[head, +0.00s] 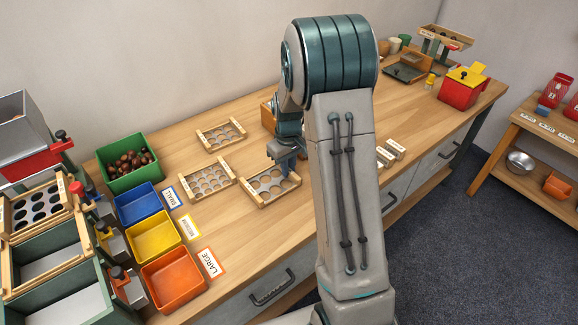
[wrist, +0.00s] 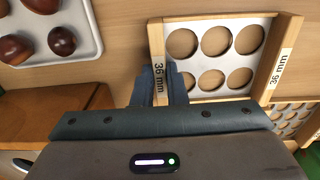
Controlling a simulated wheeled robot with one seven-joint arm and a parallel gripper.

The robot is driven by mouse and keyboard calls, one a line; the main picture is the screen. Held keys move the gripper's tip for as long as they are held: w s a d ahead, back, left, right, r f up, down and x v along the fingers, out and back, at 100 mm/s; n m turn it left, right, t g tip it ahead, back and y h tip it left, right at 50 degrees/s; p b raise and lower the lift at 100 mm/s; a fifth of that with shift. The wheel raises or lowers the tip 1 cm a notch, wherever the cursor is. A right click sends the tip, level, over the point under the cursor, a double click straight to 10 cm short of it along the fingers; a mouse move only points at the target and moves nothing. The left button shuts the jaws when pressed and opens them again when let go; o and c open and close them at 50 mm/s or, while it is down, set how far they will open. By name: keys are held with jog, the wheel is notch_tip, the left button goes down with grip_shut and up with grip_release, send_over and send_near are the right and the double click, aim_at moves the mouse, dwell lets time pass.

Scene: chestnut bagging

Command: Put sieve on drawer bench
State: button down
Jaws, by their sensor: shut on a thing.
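The sieve (wrist: 229,50) has a light wooden frame, a pale plate with large round holes, and "36 mm" labels on its ends. In the head view the sieve (head: 262,194) is at the middle of the drawer bench (head: 235,240), a long wooden top with grey drawers below. My gripper (wrist: 163,82) is shut on the sieve's labelled end wall, at the left in the wrist view. In the head view my gripper (head: 285,163) is at the sieve's right end, partly behind my arm. Whether the sieve touches the bench top is hard to tell.
Two other sieves (head: 207,178) (head: 221,133) lie close by on the left. A green bin of chestnuts (head: 112,180) and blue, yellow and orange bins (head: 152,238) stand further left. A tray with chestnuts (wrist: 80,53) is near the gripper. Bare bench lies in front.

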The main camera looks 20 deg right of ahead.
jog(key=shift+f, duration=0.2)
jog(key=c, duration=1.5)
grip_release()
jog(key=shift+o, duration=0.2)
jog(key=shift+r, duration=0.15)
notch_tip(320, 180, up, 11)
jog(key=p, duration=0.1)
jog(key=s+a+r+m+t, duration=0.1)
jog(key=s+a+r, duration=0.2)
jog(key=s, duration=0.9)
jog(key=s+a+r+m+t, duration=0.1)
jog(key=s+a, duration=0.3)
jog(key=s, duration=0.8)
jog(key=shift+r+m, duration=0.8)
jog(key=shift+r, duration=0.1)
